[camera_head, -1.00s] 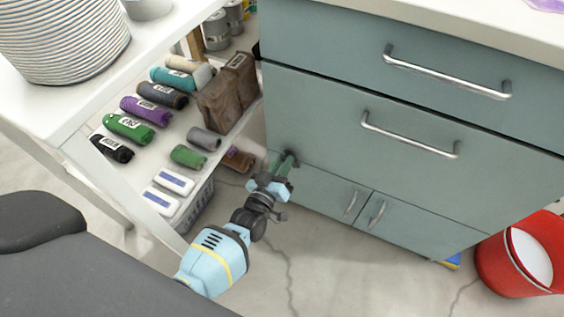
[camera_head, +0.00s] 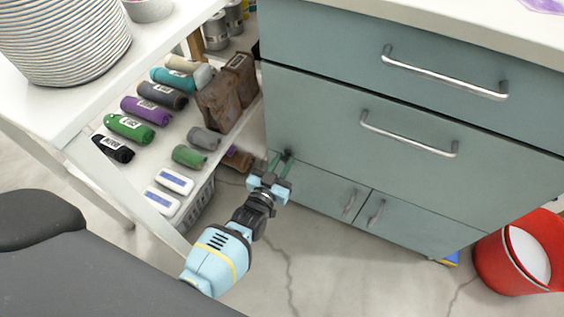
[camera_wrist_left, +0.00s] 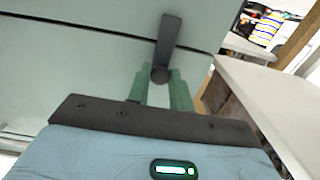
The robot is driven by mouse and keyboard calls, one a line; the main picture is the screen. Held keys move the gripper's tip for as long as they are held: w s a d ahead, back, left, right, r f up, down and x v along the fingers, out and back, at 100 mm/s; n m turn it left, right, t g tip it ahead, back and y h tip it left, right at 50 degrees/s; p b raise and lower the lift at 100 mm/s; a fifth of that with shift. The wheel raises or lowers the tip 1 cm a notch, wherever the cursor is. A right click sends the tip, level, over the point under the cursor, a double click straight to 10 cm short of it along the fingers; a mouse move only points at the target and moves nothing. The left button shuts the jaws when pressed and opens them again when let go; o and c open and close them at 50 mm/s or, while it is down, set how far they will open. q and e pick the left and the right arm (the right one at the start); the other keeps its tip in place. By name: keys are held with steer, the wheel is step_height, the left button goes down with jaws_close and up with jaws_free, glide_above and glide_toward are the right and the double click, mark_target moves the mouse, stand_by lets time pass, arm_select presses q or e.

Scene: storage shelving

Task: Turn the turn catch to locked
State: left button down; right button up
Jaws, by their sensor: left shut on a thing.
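The turn catch (camera_wrist_left: 167,45) is a dark bar with a round knob, on the teal cabinet (camera_head: 410,115) front near its left edge. In the left wrist view the bar points up from the knob and crosses the seam between two panels. In the head view the catch (camera_head: 288,153) is small and partly covered by my fingers. My left gripper (camera_head: 282,163) reaches it from below. In the left wrist view the green fingers of my left gripper (camera_wrist_left: 160,85) are on either side of the knob, shut on it. My right gripper is not in view.
An open shelf (camera_head: 165,160) with rolled cloths and brown bags stands close left of the cabinet. Lower doors with handles (camera_head: 374,213) are right of my gripper. A red bucket (camera_head: 492,263) stands at the right. The floor in front is clear.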

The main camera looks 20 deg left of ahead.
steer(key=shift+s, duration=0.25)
arm_select(q)
steer(key=c, duration=1.3)
jaws_free()
steer(key=shift+o, duration=0.2)
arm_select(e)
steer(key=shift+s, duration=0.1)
arm_select(q)
steer(key=shift+s, duration=0.3)
steer(key=s+p, duration=0.2)
steer(key=s, duration=0.5)
steer(key=shift+a, duration=0.15)
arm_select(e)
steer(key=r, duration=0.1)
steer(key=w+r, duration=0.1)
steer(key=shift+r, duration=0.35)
arm_select(q)
steer(key=shift+s, duration=0.1)
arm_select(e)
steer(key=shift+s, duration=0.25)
